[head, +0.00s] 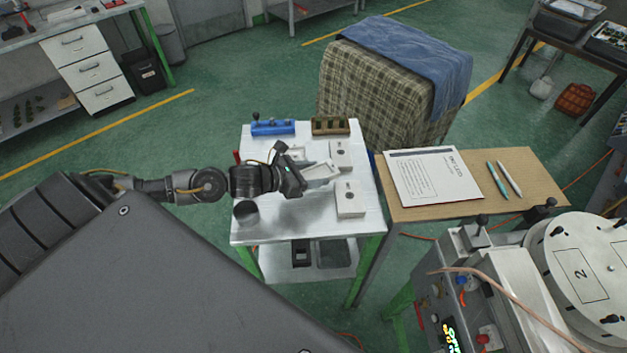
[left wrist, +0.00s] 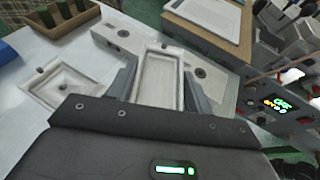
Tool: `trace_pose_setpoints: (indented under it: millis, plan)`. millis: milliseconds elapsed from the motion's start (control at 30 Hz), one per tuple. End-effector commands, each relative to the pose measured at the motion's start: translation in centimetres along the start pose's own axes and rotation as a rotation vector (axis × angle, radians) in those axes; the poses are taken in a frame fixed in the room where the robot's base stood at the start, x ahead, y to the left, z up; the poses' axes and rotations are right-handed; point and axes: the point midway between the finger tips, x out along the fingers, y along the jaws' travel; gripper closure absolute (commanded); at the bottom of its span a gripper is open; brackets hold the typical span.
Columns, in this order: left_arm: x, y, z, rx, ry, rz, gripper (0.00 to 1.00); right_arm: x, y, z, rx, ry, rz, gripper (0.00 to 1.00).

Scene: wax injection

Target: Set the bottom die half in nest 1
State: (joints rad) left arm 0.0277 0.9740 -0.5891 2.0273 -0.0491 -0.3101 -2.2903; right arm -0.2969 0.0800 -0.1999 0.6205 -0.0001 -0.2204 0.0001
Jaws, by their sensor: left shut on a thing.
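My left gripper (head: 303,178) is over the white table and shut on a pale rectangular die half (head: 322,172). In the left wrist view the held die half (left wrist: 157,80) lies between the two fingers with its shallow recess facing the camera. I cannot tell by its look alone whether it is the bottom half. Other pale die blocks lie on the table: one behind (head: 341,155) and one in front (head: 350,199). A recessed half (left wrist: 66,86) lies left of the gripper in the wrist view. The round turntable (head: 590,258) carries a plate marked 2; no nest marked 1 shows. My right gripper is out of view.
A blue rack (head: 273,127) and a brown rack (head: 331,126) stand at the white table's (head: 260,229) back edge. A dark cup (head: 246,211) stands front left. A wooden side table (head: 515,205) holds a paper sheet and pens. The machine's control panel (head: 460,300) stands front right.

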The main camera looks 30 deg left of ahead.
Motion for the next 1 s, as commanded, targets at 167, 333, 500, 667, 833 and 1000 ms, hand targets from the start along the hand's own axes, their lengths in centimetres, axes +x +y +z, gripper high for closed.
trace_pose_setpoints:
  millis: [167,333,500,667,833,1000]
  plan:
    - [0.8,0.7,-0.6,0.001,-0.003,-0.001,0.81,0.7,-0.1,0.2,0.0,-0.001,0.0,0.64]
    - [1.0,0.9,-0.8,0.001,-0.003,-0.001,0.81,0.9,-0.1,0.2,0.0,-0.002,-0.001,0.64]
    - [2.1,1.4,-2.8,-0.002,-0.002,-0.001,0.81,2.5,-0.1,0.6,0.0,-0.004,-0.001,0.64]
    - [2.7,1.4,-4.3,0.001,-0.003,-0.001,0.81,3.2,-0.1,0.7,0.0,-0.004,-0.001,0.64]
    - [2.6,1.4,-4.2,0.001,-0.002,-0.001,0.81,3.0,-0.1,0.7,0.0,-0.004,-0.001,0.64]
    - [2.8,1.4,-4.5,0.001,-0.002,-0.001,0.81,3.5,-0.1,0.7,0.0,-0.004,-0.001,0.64]
